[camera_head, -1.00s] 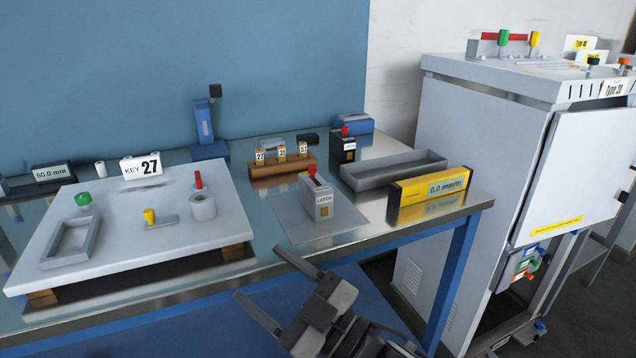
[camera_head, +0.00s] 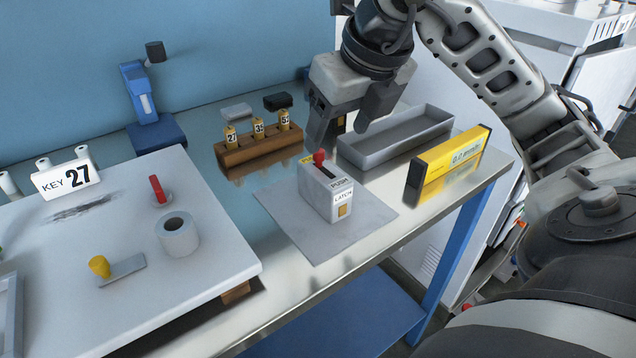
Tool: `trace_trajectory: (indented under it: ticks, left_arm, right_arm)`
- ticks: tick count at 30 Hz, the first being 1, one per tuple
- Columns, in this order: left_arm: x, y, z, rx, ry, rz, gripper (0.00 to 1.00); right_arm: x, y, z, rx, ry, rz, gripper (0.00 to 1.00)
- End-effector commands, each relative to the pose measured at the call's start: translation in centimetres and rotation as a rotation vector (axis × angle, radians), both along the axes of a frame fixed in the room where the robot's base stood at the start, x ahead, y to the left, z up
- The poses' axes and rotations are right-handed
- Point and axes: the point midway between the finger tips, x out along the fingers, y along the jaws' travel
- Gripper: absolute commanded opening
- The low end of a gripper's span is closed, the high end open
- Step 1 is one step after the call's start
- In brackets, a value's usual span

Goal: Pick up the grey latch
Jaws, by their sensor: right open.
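The grey latch (camera_head: 328,192) is a small box labelled LATCH with a red knob on top. It stands upright on a thin grey mat (camera_head: 278,215) near the front of the metal table. My right gripper (camera_head: 338,138) is open, fingers pointing down, above and behind the latch in the picture. Nothing shows between its fingers, and it looks apart from the latch. My left gripper is out of view.
A wooden block (camera_head: 262,151) with numbered yellow tags stands behind left of the latch. A raised white board (camera_head: 200,230) with a KEY 27 sign (camera_head: 67,179) fills the left.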

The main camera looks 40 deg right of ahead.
Motion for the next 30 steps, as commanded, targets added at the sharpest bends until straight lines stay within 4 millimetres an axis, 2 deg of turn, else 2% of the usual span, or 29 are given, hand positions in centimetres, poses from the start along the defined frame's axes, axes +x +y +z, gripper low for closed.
trace_trajectory:
  ticks: [1,3,9,16,24,30]
  left_arm:
    - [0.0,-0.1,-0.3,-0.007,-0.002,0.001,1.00]
    - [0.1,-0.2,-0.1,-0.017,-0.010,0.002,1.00]
    - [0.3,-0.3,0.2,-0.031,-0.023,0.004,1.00]
    - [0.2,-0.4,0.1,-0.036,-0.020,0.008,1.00]
    - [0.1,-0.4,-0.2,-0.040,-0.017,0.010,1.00]
    - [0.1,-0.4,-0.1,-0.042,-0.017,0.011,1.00]
  right_arm:
    - [0.4,0.0,-1.6,0.001,0.008,0.001,0.64]
    - [0.9,-0.1,-3.0,0.002,0.009,0.001,0.64]
    - [2.3,-0.2,-6.0,0.002,0.007,0.004,0.64]
    - [2.9,-0.3,-7.4,0.003,0.005,0.004,0.64]
    - [4.0,-0.7,-11.1,0.004,0.007,0.005,0.64]
    - [4.4,-0.7,-11.9,0.003,0.002,0.006,0.64]
